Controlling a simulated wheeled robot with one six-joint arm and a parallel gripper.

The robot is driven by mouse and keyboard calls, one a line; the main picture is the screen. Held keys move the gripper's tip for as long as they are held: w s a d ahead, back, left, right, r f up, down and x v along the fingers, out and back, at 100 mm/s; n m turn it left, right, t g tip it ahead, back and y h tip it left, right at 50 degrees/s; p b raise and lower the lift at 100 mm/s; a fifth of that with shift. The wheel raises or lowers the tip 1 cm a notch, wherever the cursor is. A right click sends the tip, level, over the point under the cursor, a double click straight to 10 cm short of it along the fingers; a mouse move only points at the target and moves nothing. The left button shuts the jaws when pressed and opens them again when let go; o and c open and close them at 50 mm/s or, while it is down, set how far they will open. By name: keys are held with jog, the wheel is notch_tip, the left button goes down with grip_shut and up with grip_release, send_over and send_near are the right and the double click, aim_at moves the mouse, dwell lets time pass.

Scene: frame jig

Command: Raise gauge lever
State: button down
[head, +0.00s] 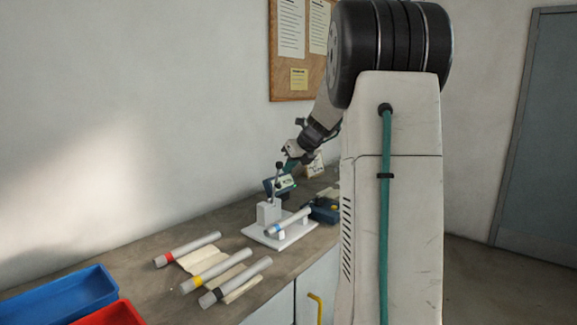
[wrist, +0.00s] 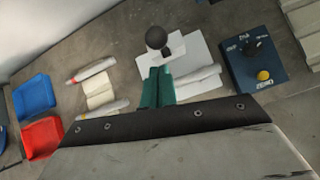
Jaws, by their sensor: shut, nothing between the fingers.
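The gauge lever's round black knob (head: 279,165) tops a thin upright rod on the white jig (head: 268,214) on the bench. In the wrist view the knob (wrist: 156,38) shows just beyond my fingertips, with the white base plate (wrist: 197,52) below. My gripper (wrist: 157,70) has teal fingers, closed together and empty. In the head view my gripper (head: 289,164) is close beside the knob, to its right; I cannot tell whether they touch. A grey tube with a blue band (head: 288,223) lies on the jig. The wrist view hides the rod under the knob.
Tubes with red (head: 188,249), yellow (head: 215,271) and black (head: 235,283) bands lie on the bench, partly on cream cloths. A blue tray (head: 62,300) and a red tray (head: 110,314) stand front left. A dark blue box (wrist: 252,68) with a yellow button sits right of the jig.

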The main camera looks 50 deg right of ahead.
jog(key=v, duration=1)
jog(key=shift+s+a, duration=0.15)
jog(key=shift+s, duration=0.25)
